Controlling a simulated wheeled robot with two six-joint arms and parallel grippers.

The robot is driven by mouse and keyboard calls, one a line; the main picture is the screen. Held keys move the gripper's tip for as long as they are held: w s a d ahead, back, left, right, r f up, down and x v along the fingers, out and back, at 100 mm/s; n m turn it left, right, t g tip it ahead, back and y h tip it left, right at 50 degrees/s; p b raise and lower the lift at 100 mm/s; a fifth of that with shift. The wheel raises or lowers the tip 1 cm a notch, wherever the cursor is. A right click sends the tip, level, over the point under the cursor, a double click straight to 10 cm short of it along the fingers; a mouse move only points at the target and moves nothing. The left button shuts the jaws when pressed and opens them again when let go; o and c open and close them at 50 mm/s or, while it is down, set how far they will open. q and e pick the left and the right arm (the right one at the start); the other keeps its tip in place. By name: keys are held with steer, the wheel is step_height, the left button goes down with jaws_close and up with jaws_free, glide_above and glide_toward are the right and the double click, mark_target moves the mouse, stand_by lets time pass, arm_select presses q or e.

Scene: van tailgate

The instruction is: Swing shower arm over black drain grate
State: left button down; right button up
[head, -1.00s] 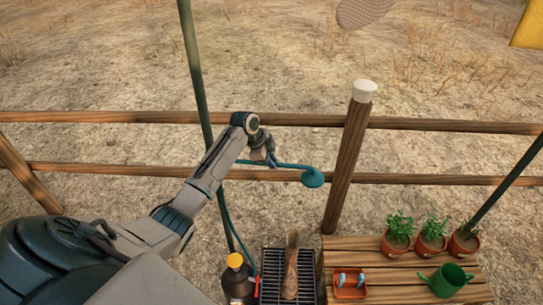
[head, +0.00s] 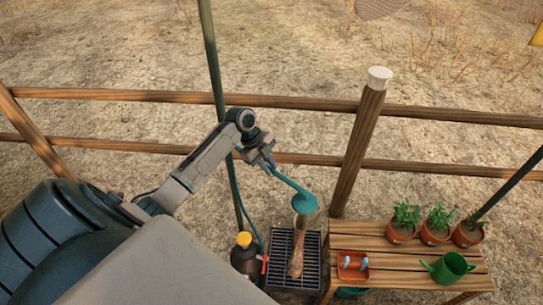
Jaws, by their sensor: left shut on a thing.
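The teal shower arm (head: 287,180) runs from the dark green pole (head: 213,60) to a round teal shower head (head: 304,203). My left gripper (head: 268,167) is shut on the shower arm, between the pole and the head. The black drain grate (head: 282,270) lies on the ground below, left of the wooden bench. A brown elongated object (head: 297,255) is over the grate, its top partly hidden by the shower head. My right gripper is not in view.
A black bottle with a yellow cap (head: 244,255) stands left of the grate. The slatted bench (head: 400,262) holds potted plants (head: 438,225), a green watering can (head: 448,267) and a red tray (head: 352,266). A wooden rail fence (head: 310,103) runs behind.

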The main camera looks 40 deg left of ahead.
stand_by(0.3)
arm_select(q)
steer(key=c, duration=1.4)
jaws_free()
steer(key=shift+o, duration=0.2)
steer(key=b+v, duration=0.2)
steer(key=v, duration=0.9)
steer(key=shift+b, duration=0.4)
steer(key=shift+f, duration=0.1)
